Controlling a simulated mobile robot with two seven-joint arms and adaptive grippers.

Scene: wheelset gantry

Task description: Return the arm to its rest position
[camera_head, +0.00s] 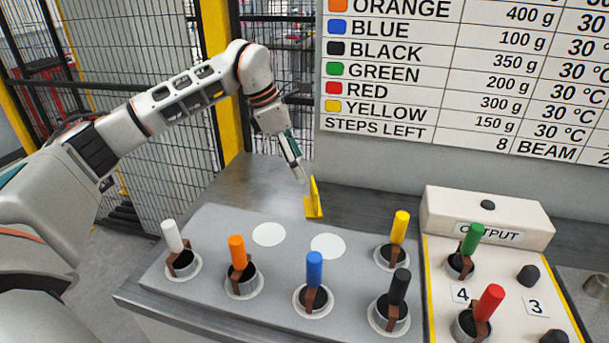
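My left arm comes in from the left, bent at a raised elbow. Its wrist points down, and my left gripper (299,173) hangs over the back of the metal table, beside a small yellow bracket (314,199). Nothing is visibly held in it. The fingers are seen edge-on and small, so I cannot tell whether they are open or shut. It looks apart from the coloured pegs. I cannot tell whether it touches the bracket. My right gripper is not in view.
White (172,236), orange (238,252), blue (314,269), yellow (400,226) and black (399,286) pegs stand tilted or upright in cups on a grey plate. Two white discs (327,246) are bare. Green (472,238) and red (489,302) pegs stand on the output panel (487,214).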

